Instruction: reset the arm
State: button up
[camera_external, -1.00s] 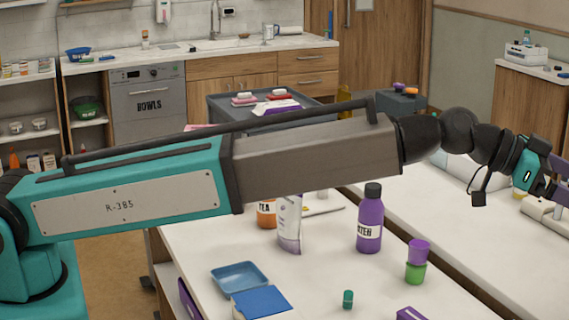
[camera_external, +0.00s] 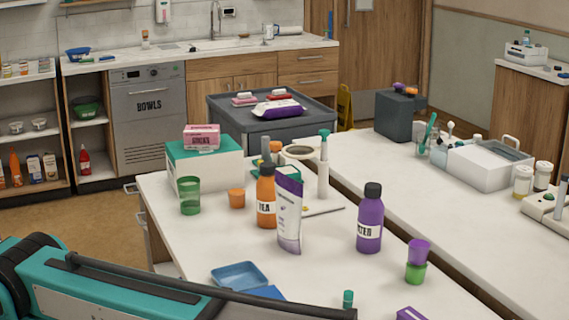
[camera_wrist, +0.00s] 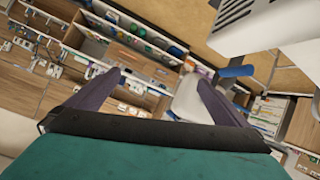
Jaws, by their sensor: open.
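My gripper (camera_wrist: 152,92) shows in the wrist view as two dark purple fingers, spread apart with nothing between them. Beyond them are tilted shelves and a floor, well away from the fingers. In the external view the gripper is out of frame. Only part of my teal and dark arm shows there, low across the bottom left corner, in front of the table.
The white table (camera_external: 330,275) holds an orange bottle (camera_external: 266,200), a white and purple pouch (camera_external: 289,212), a purple bottle (camera_external: 370,225), stacked purple and green cups (camera_external: 417,258) and a blue tray (camera_external: 238,276). A grey cart (camera_external: 235,113) stands behind.

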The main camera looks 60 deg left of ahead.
jog(key=s+d+f+m+g+y+b, duration=0.1)
jog(key=s+d+f+g+b, duration=0.15)
jog(key=s+f, duration=0.55)
jog(key=s+d+f+m+g+b, duration=0.2)
jog(key=s+d+f+b, duration=0.1)
jog(key=s, duration=0.9)
jog(key=s+d+f+m+g+y+b, duration=0.1)
jog(key=s+d+f+g+b, duration=0.15)
jog(key=s+f, duration=0.55)
jog(key=s+a+f+g+y+b, duration=0.25)
jog(key=s+a+f+b, duration=0.2)
jog(key=s+f, duration=0.65)
jog(key=w+a+f+n+p, duration=0.35)
jog(key=a+f, duration=0.25)
jog(key=a, duration=0.8)
jog(key=w+a+f+n+t+p, duration=0.1)
jog(key=w+a+f+n+p, duration=0.3)
jog(key=a, duration=1)
jog(key=w+a+f+n+p, duration=0.2)
jog(key=w+a+f, duration=0.4)
jog(key=a, duration=0.9)
jog(key=s+a+f+n+t+y+p, duration=0.1)
jog(key=a+n+y+p, duration=0.5)
jog(key=a, duration=2.6)
notch_tip(320, 180, down, 2)
jog(key=shift+a+f+n+t+y, duration=0.1)
jog(key=shift+a+n+t+y, duration=0.4)
jog(key=shift+n+y, duration=0.6)
